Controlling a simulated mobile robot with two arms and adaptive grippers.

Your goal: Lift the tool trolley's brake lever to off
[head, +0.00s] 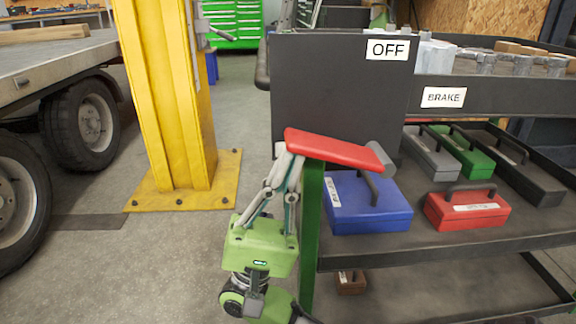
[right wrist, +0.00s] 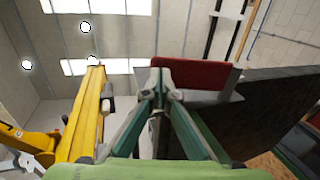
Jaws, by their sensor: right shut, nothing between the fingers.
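The brake lever (head: 335,149) is a flat red bar on the tool trolley's near left side, with a grey pivot piece at its right end. It lies roughly level, well below the OFF label (head: 388,49) on the dark panel (head: 335,95). My right gripper (head: 285,158) points up, shut and empty, with its tips at the underside of the lever's left end. In the right wrist view the red lever (right wrist: 190,74) is just beyond the closed fingertips (right wrist: 161,95). I cannot tell whether they touch. My left gripper is not in view.
A BRAKE label (head: 443,97) is on the trolley's upper tray edge. The shelf below holds a blue case (head: 365,206), a red case (head: 467,209) and other cases. A yellow post (head: 167,90) stands left, beside a wheeled trailer (head: 60,75). Floor between post and trolley is clear.

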